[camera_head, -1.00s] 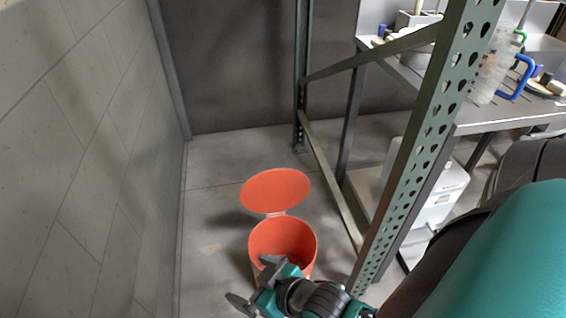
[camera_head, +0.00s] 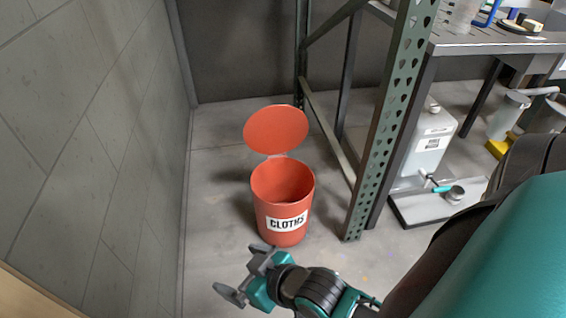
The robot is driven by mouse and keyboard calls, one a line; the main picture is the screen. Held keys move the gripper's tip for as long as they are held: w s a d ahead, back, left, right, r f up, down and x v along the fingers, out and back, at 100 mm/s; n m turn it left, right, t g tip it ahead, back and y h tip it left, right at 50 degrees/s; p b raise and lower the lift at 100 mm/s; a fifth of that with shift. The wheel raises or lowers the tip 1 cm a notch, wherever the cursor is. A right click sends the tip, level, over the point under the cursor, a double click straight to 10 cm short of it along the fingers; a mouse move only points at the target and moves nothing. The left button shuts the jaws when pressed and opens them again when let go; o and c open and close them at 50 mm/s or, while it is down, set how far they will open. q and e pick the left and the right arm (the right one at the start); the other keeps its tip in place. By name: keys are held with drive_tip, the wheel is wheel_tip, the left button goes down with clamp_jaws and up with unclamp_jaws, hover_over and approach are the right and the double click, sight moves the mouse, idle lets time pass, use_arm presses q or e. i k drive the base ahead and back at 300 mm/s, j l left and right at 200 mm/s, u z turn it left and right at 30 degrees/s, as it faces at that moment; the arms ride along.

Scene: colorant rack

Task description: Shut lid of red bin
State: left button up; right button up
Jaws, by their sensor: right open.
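The red bin (camera_head: 266,223) stands upright on the floor between the wall and the metal rack, with a white "CLOTHS" label on its front. Its round red lid (camera_head: 276,130) is open, tilted up at the far side on a hinge. The inside of the bin shows and looks empty as far as I can see. My right gripper (camera_head: 244,275) is in front of the bin, nearer to me, at the lower middle of the view. Its jaws are apart and empty, and it appears clear of the bin and lid. My left gripper is not in view.
A green perforated rack post (camera_head: 390,110) rises close to the right of the bin. A grey block wall (camera_head: 95,150) runs along the left. A white container (camera_head: 428,145) stands on a low tray at the right. The floor left of the bin is clear.

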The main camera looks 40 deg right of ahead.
sight(274, 130)
drive_tip(key=z, duration=1.25)
drive_tip(key=i+j+z, duration=0.2)
drive_tip(key=i, duration=0.3)
drive_tip(key=i+z, duration=0.1)
drive_tip(key=z, duration=0.3)
drive_tip(key=i+j+z, duration=0.1)
drive_tip(key=z, duration=0.3)
drive_tip(key=i+j+z, duration=0.1)
drive_tip(key=z, duration=0.3)
